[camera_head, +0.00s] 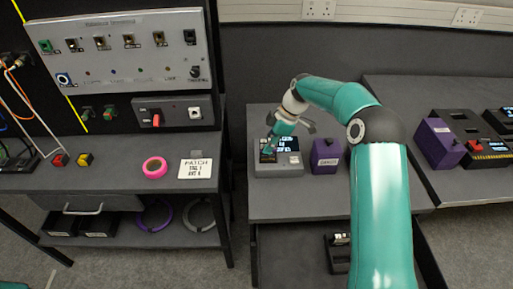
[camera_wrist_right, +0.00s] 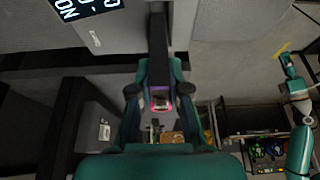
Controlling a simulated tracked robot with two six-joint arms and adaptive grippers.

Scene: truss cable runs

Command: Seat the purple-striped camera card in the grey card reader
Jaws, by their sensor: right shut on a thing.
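The grey card reader (camera_head: 278,170) stands on the middle bench in the head view, with a lit display at its back. My right gripper (camera_head: 268,148) is over the reader's left part, pointing down. It is shut on a small dark thing, which I take to be the camera card; in the right wrist view this card (camera_wrist_right: 160,104) shows a pink-purple glowing band between the fingers. The fingers hide much of it, and I cannot tell whether it is in the slot. My left gripper (camera_wrist_right: 288,64) shows small at the right of the wrist view; its jaws are unclear.
A purple box (camera_head: 325,157) stands close to the reader's right. Another purple box (camera_head: 438,143) and dark devices sit on the right bench. The left bench holds a pink tape roll (camera_head: 155,167) and a patch label (camera_head: 195,168). The middle bench's front strip is clear.

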